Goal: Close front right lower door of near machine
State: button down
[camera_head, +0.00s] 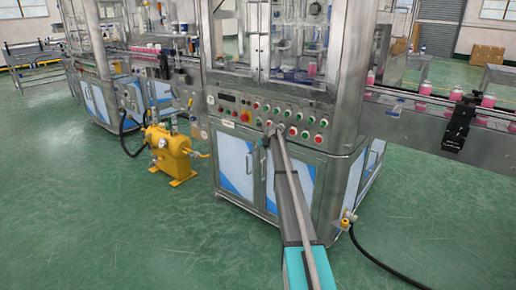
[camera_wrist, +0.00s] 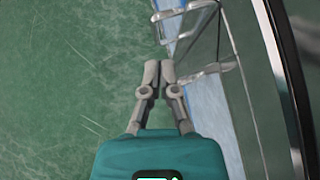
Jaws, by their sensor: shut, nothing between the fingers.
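The near machine (camera_head: 330,110) stands in the middle of the head view, with a lower cabinet under its button panel. Its front right lower door (camera_head: 307,180) has a blue-and-white panel and is partly hidden by my arm. It looks about in line with the cabinet front, but whether it is fully closed I cannot tell. The front left lower door (camera_head: 236,165) looks flush. In the wrist view my gripper (camera_wrist: 158,72) is shut and empty, its fingertips together beside a blue-and-white panel (camera_wrist: 205,110). Contact with the panel is unclear.
A yellow pump unit (camera_head: 172,153) stands on the floor left of the machine. A black hose with a yellow fitting (camera_head: 347,220) runs from the cabinet's right corner. A conveyor with pink bottles (camera_head: 425,95) extends right. The green floor (camera_head: 110,225) at front left is clear.

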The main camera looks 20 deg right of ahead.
jog(key=s+a+r+p, duration=0.5)
jog(key=a+r+p, duration=0.2)
jog(key=a, duration=0.3)
dwell(0.7)
dwell(0.5)
